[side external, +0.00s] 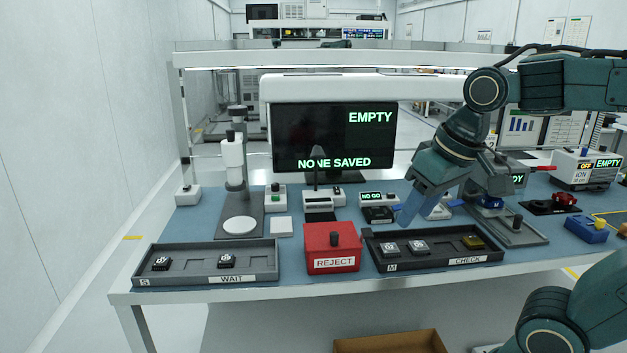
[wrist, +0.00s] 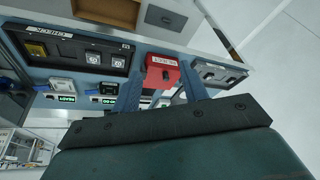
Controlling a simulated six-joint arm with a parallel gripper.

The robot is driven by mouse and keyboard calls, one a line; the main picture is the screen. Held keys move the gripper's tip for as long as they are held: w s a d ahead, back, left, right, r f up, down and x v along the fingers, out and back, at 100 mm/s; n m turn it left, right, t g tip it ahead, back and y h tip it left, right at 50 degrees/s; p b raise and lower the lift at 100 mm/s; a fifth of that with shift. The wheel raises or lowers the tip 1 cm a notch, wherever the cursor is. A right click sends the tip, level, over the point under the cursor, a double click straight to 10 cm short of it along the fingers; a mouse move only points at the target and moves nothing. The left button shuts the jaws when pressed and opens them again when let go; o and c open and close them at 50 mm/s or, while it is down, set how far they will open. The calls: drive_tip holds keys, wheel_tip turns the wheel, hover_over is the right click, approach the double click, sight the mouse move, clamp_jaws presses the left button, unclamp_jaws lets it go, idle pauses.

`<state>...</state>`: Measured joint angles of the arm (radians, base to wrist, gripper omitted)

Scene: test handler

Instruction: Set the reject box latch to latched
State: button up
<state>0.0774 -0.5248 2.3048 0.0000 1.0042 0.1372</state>
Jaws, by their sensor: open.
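The red reject box (side external: 318,257) stands at the front edge of the bench, with a white REJECT label on its front. A small dark latch knob (side external: 335,239) stands up at its top front; its exact setting is hard to tell. My gripper (side external: 447,212) is open and empty, above and to the right of the box, over the back of the CHECK tray. In the wrist view the red box (wrist: 160,83) shows beyond and between the two blue fingers of my gripper (wrist: 160,80), apart from them.
The WAIT tray (side external: 260,259) lies left of the box and the CHECK tray (side external: 455,251) right of it, each holding small chips. Small devices, including a NO GO display (side external: 372,196), stand behind. A monitor (side external: 330,135) reads EMPTY and NONE SAVED. A microscope-like stand (side external: 234,165) stands at the left.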

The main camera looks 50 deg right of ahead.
drive_tip(key=shift+s+a+f+n+t, duration=0.3)
drive_tip(key=shift+s+f+n, duration=0.1)
drive_tip(key=shift+s, duration=0.35)
drive_tip(key=shift+s+a+f+n+t, duration=0.25)
drive_tip(key=shift+s+f+n, duration=0.15)
drive_tip(key=shift+s, duration=0.3)
drive_tip(key=shift+s+a+f+n+t, duration=0.3)
drive_tip(key=shift+s+f+n, duration=0.1)
drive_tip(key=shift+s, duration=0.35)
wheel_tip(320, 180, up, 3)
drive_tip(key=m+g, duration=0.6)
drive_tip(key=m, duration=0.3)
hover_over(367, 232)
drive_tip(key=shift+d+r, duration=0.1)
drive_tip(key=shift+f, duration=6.9)
